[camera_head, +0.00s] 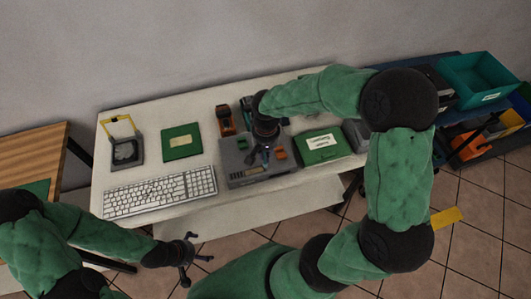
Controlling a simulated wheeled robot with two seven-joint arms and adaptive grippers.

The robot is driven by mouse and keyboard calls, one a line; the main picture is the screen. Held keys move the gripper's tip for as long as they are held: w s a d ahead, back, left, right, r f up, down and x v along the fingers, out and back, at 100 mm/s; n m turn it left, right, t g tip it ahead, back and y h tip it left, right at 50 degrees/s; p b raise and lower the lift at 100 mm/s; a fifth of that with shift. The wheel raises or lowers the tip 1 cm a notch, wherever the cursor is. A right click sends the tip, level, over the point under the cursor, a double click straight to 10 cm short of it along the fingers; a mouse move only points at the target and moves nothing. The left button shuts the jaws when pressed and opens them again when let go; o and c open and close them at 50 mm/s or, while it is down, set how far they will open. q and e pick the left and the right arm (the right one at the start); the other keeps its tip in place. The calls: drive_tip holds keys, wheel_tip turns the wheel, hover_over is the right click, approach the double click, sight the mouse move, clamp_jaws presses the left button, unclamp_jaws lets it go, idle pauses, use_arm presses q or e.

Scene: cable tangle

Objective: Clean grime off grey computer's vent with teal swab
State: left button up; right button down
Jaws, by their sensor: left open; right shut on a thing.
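The grey computer (236,172) lies flat on the white table, right of the keyboard. My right gripper (265,155) reaches down over it from behind, shut on a small, mostly hidden thing that looks like the teal swab. The fingers cover the middle of the computer's top. I cannot make out the vent or any grime, nor whether the swab's tip touches the computer. My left gripper (192,264) is open and empty, low in front of the table and away from the computer.
On the table (185,221) are a white keyboard (160,192), a green board (182,142), a fan with a yellow handle (126,150), an orange-black item (225,120) and a green labelled box (321,146). Coloured bins (476,82) stand at the right.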

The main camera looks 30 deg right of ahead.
drive_tip(key=shift+f+b, duration=0.45)
drive_tip(key=shift+f, duration=0.15)
idle(0.7)
drive_tip(key=shift+a, duration=0.1)
drive_tip(key=shift+w+a+r, duration=0.1)
drive_tip(key=shift+w+a, duration=0.05)
drive_tip(key=shift+a, duration=0.45)
drive_tip(key=shift+w+a, duration=0.2)
drive_tip(key=shift+a, duration=0.5)
idle(0.3)
drive_tip(key=shift+w+a+f, duration=0.1)
drive_tip(key=shift+a+f, duration=0.1)
drive_tip(key=shift+a, duration=0.5)
